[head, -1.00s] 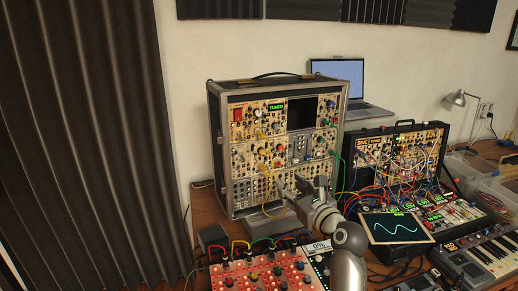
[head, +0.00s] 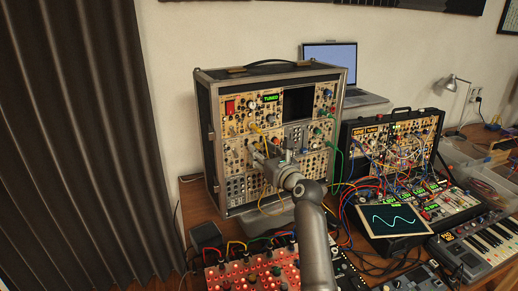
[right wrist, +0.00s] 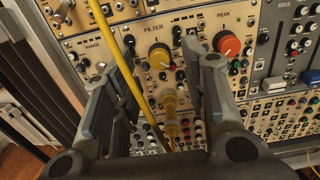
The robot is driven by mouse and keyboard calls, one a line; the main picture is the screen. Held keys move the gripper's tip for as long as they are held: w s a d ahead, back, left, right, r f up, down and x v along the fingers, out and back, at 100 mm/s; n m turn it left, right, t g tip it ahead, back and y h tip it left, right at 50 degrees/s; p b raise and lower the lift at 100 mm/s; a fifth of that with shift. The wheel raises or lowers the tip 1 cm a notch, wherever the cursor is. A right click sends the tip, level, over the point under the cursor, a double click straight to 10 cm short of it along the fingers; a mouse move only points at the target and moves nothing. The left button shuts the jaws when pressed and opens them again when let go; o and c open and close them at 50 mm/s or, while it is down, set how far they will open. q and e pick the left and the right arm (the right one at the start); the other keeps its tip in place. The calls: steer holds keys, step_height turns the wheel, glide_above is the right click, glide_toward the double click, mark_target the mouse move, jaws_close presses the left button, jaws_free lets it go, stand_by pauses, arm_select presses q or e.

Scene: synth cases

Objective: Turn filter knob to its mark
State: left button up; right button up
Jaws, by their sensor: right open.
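The yellow filter knob (right wrist: 160,56) sits under the word FILTER on a cream panel in the right wrist view. A small red spot shows at its lower right edge. My right gripper (right wrist: 155,50) is open, its fingers left and right of the knob in the picture. I see no contact, and the gap in depth is unclear. In the head view my right gripper (head: 267,158) is at the front of the tall rack (head: 212,140) and hides part of its panel. My left gripper is not in view.
A yellow cable (right wrist: 128,75) hangs across the panel close to my left-hand finger. A larger red PEAK knob (right wrist: 228,44) is right of the filter knob. A yellow plug (right wrist: 170,105) sticks out below. A patched case (head: 390,140) and a scope screen (head: 395,220) stand right.

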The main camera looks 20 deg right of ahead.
mark_target(256, 146)
steer(key=shift+w+a, duration=0.15)
steer(key=shift+w, duration=0.95)
steer(key=shift+c, duration=0.7)
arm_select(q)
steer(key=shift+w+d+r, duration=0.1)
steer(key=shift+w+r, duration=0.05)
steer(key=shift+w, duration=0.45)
arm_select(e)
jaws_close()
